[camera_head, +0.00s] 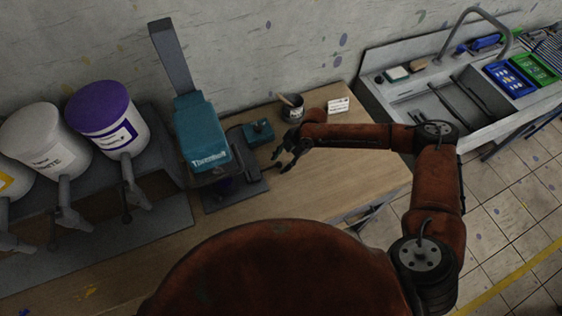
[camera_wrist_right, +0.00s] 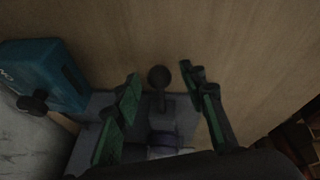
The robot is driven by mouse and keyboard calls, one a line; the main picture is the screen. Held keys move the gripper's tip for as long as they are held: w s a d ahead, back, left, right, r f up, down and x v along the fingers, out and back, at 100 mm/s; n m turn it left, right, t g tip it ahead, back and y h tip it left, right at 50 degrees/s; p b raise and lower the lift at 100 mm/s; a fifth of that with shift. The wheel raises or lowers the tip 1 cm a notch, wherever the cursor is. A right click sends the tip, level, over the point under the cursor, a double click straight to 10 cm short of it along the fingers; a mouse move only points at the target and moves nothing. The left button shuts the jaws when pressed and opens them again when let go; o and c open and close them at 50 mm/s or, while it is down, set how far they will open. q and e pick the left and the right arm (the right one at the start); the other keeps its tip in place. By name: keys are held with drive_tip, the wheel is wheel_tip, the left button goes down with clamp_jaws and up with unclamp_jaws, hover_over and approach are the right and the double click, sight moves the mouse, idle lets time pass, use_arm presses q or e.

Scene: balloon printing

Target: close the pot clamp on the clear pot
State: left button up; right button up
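A teal press (camera_head: 203,130) with an upright grey lever stands on a dark base (camera_head: 222,197) at the table's middle. Under its head a small purple-tinted vessel shows; in the right wrist view a pale and purplish round pot (camera_wrist_right: 165,148) sits at the bottom, mostly hidden by my gripper. A black ball knob on a short stem (camera_wrist_right: 158,76) projects from the grey base. My right gripper (camera_wrist_right: 158,79) is open, its green-padded fingers on either side of the knob with gaps; it also shows in the head view (camera_head: 279,162). My left gripper is out of view.
A teal box with a black knob (camera_head: 258,132) stands behind my right gripper. A dark cup with a brush (camera_head: 292,108) and a white card (camera_head: 338,105) are farther back. White tubs, one purple-lidded (camera_head: 112,125), stand left. A sink (camera_head: 440,95) is at right.

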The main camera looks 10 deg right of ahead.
drive_tip(key=c, duration=0.7)
clamp_jaws()
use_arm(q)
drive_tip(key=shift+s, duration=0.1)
